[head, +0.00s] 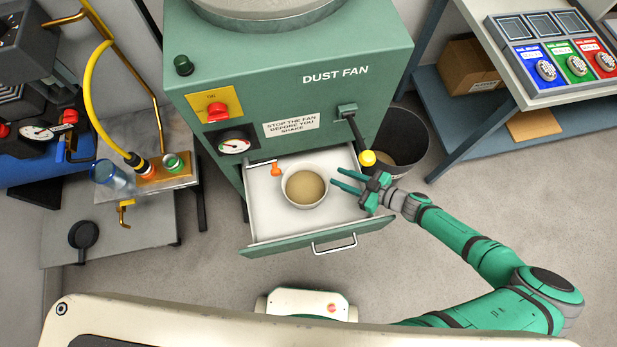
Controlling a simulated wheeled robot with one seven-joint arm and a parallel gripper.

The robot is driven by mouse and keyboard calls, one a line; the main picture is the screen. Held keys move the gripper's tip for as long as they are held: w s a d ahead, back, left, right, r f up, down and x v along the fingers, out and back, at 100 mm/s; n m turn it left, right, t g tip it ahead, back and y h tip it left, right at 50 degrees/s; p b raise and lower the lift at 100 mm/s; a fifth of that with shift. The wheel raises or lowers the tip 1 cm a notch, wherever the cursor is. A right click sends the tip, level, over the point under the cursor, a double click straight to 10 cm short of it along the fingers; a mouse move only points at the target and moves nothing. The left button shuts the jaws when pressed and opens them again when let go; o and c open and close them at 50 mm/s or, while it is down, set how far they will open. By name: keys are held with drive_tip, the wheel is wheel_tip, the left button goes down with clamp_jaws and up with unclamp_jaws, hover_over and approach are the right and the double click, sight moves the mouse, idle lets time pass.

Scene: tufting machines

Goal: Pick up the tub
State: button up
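The tub (306,187) is a round white container, filled with tan material. It stands upright inside the open drawer (267,226) of the green dust fan cabinet (300,100). My gripper (334,178) comes in from the right, with its two green fingers spread and pointing left at the tub's right side. The fingertips are close to the tub's rim; I cannot tell whether they touch it. Nothing shows between the fingers.
An orange-tipped lever (276,169) sticks out beside the tub. A yellow-knobbed handle (367,157) hangs near my gripper. A dark bin (410,140) stands right of the cabinet. A low bench (150,225) stands left.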

sight(322, 170)
drive_tip(key=shift+w+x, duration=0.15)
drive_tip(key=shift+x, duration=1.9)
drive_tip(key=shift+w+x, duration=0.1)
drive_tip(key=shift+x, duration=2)
drive_tip(key=shift+d, duration=0.1)
clamp_jaws()
drive_tip(key=shift+s+d+f, duration=0.1)
drive_tip(key=shift+s, duration=0.05)
